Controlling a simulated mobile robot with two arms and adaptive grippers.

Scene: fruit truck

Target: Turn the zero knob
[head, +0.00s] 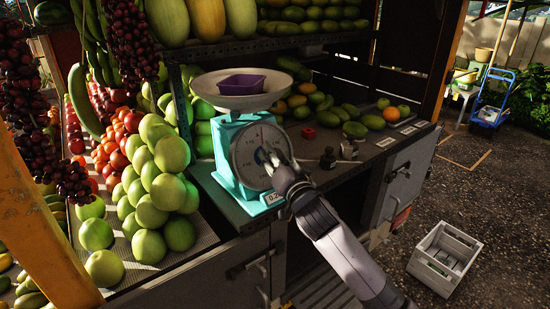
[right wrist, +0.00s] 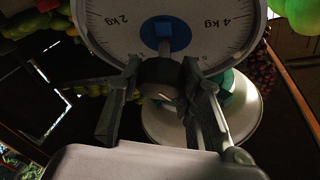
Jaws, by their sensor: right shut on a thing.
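A teal scale (head: 228,160) with a round white dial (head: 247,147) stands on the stall counter. A wide pan (head: 236,102) with a purple tray (head: 242,84) sits on top of it. My right gripper (head: 272,158) is at the front of the dial and covers part of it. In the right wrist view my fingers (right wrist: 158,90) are on both sides of a dark rounded zero knob (right wrist: 160,72), shut on it. Beside the knob is the dial's blue hub (right wrist: 166,35). The knob itself is hidden in the head view. My left gripper is not in view.
Green fruit (head: 155,175) is piled close to the left of the scale. Small dark objects (head: 330,158) and mangoes lie on the counter to its right. A white crate (head: 443,258) stands on the ground at the right, with open floor around it.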

